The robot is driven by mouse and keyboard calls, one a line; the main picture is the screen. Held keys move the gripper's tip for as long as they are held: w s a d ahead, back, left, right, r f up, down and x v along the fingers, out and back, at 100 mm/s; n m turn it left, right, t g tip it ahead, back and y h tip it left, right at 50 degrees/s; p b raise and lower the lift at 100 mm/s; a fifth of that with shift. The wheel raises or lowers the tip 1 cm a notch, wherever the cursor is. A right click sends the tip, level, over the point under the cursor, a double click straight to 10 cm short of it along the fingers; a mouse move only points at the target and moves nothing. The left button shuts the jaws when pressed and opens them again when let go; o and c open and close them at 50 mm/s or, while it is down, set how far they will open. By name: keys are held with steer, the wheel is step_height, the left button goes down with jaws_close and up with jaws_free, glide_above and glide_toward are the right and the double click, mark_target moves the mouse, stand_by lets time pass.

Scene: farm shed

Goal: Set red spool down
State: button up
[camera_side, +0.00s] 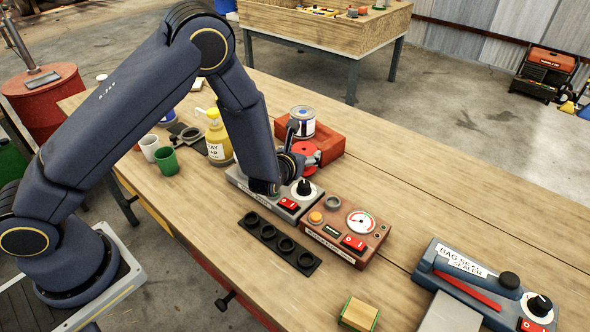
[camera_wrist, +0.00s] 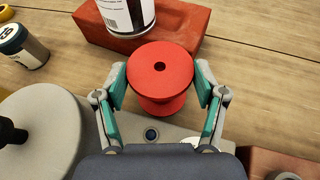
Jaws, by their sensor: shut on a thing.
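The red spool (camera_wrist: 160,72) is upright between the two fingers of my gripper (camera_wrist: 162,88) in the wrist view. The fingers, with teal pads, are shut on its sides. In the side view the spool (camera_side: 305,153) shows partly behind my wrist, in front of a red brick-like block. In the wrist view a grey device (camera_wrist: 160,132) lies below the spool. I cannot tell whether the spool touches anything beneath it. My fingers are mostly hidden in the side view.
A labelled can (camera_side: 302,122) stands on the red block (camera_side: 330,142) just beyond the spool. A yellow pump bottle (camera_side: 217,140) and cups are to the left. A brown gauge box (camera_side: 347,233) and black strip with round holes (camera_side: 278,243) are nearer. Bare wood lies right.

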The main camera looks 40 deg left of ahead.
step_height(320, 180, up, 7)
steer(key=shift+r, duration=0.1)
steer(key=shift+s+r, duration=0.25)
steer(key=shift+r, duration=0.05)
steer(key=s+d+r+m+h, duration=0.2)
steer(key=s+d+h, duration=0.15)
steer(key=d, duration=0.45)
steer(key=s+d+r+m+h, duration=0.2)
steer(key=s+d, duration=0.2)
steer(key=d, duration=0.5)
steer(key=shift+m+t, duration=0.3)
steer(key=shift+t, duration=0.1)
steer(key=shift+w+d+f, duration=0.85)
steer(key=shift+w+f, duration=1.3)
steer(key=shift+f, duration=0.05)
steer(key=shift+w+d+f, duration=0.9)
steer(key=shift+w+f, duration=1.25)
steer(key=shift+w+d+f, duration=0.85)
steer(key=shift+w+f, duration=1.3)
steer(key=shift+f, duration=0.05)
steer(key=o, duration=1.2)
steer(key=shift+f, duration=0.15)
